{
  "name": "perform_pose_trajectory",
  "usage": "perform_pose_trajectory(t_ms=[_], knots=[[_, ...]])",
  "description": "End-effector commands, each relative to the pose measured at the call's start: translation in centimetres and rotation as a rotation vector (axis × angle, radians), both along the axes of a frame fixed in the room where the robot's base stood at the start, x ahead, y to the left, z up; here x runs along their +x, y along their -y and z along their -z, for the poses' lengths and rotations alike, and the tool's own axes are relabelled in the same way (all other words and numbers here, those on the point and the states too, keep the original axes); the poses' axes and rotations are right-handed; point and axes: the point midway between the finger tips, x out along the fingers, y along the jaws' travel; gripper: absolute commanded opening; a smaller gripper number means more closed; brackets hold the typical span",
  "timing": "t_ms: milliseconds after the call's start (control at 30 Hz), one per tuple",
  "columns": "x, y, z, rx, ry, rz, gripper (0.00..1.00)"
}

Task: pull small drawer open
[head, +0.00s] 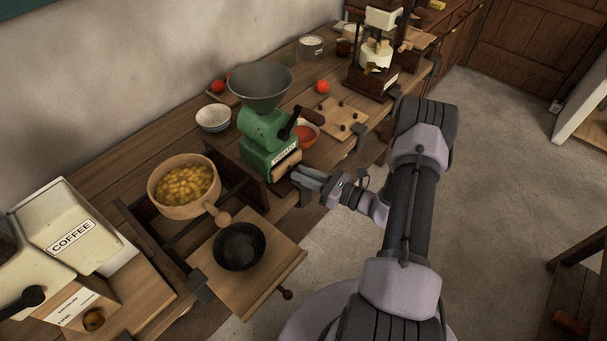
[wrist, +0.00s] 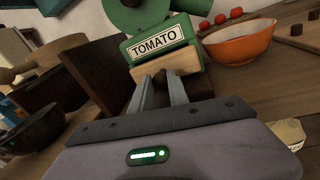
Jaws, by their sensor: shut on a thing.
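The small drawer (head: 287,164) has a pale wooden front and sits low in the green tomato mill (head: 262,133). In the wrist view the drawer front (wrist: 168,64) lies just under the TOMATO label (wrist: 157,41). My gripper (head: 298,178) is at this front. In the wrist view its two fingers (wrist: 160,83) are shut on the drawer's small dark knob (wrist: 160,76), which is mostly hidden between them. I cannot tell how far the drawer stands out of the mill.
An orange bowl (wrist: 238,42) stands right of the mill. A wooden pot of yellow pieces (head: 184,184) and a dark bowl (head: 239,246) on a board stand left. The coffee machine (head: 70,238) is farther left. Open floor (head: 500,170) lies right of my arm.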

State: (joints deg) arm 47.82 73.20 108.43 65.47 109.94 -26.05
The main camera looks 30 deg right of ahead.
Motion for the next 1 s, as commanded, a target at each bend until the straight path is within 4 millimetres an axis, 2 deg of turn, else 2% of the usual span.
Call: perform_pose_trajectory(t_ms=[200, 400, 533, 867, 900, 1000], knots=[[-0.4, 0.2, 0.0, 0.000, -0.002, 0.001, 0.00], [-4.0, 1.6, 0.0, 0.001, -0.003, 0.004, 0.00], [-5.7, 2.2, 0.0, 0.000, -0.002, 0.003, 0.00], [-6.3, 2.2, 0.0, -0.001, -0.001, 0.000, 0.00], [-6.3, 2.3, 0.1, -0.001, -0.001, 0.000, 0.23], [-6.2, 2.3, 0.0, -0.001, -0.001, 0.000, 0.43]])
